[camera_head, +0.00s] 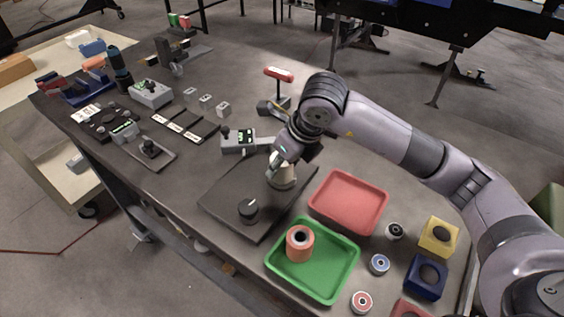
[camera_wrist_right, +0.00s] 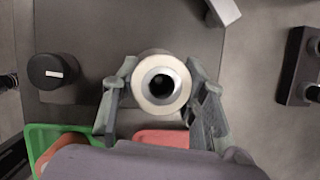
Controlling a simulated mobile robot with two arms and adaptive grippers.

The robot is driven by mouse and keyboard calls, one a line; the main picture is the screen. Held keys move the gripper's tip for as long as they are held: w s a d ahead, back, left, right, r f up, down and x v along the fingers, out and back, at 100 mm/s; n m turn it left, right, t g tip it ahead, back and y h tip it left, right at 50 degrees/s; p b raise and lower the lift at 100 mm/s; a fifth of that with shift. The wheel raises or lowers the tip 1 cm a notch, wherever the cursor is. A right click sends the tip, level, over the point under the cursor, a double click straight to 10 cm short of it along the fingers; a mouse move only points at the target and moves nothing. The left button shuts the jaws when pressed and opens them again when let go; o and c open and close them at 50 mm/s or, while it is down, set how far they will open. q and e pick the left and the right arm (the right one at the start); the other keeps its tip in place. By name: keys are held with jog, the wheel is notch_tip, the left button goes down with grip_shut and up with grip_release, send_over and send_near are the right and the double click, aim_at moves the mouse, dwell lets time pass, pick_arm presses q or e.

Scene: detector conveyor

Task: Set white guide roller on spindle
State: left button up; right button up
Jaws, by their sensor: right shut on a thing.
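The white guide roller (camera_head: 285,182) is in my right gripper (camera_head: 282,166), at the back right part of a dark plate (camera_head: 225,192). In the right wrist view I look down on the roller (camera_wrist_right: 144,92), a white ring with a grey metal inner ring and a dark bore. The two fingers of my right gripper (camera_wrist_right: 161,90) close on its left and right sides. The roller looks upright. I cannot tell whether it touches the plate, and no spindle shows clearly; the roller and gripper cover that spot. My left gripper is not in view.
A black knob (camera_head: 248,211) stands on the plate's front part. A red tray (camera_head: 348,202) and a green tray (camera_head: 331,277) holding an orange roller (camera_head: 300,243) lie to the right. Several bearings and coloured blocks lie beyond them. A grey box with a display (camera_head: 239,142) is behind the plate.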

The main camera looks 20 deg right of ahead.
jog(key=o, duration=1.4)
jog(key=shift+c, duration=0.2)
jog(key=shift+o, duration=0.4)
jog(key=o, duration=0.5)
jog(key=shift+c, duration=0.2)
notch_tip(320, 180, up, 9)
jog(key=p, duration=0.5)
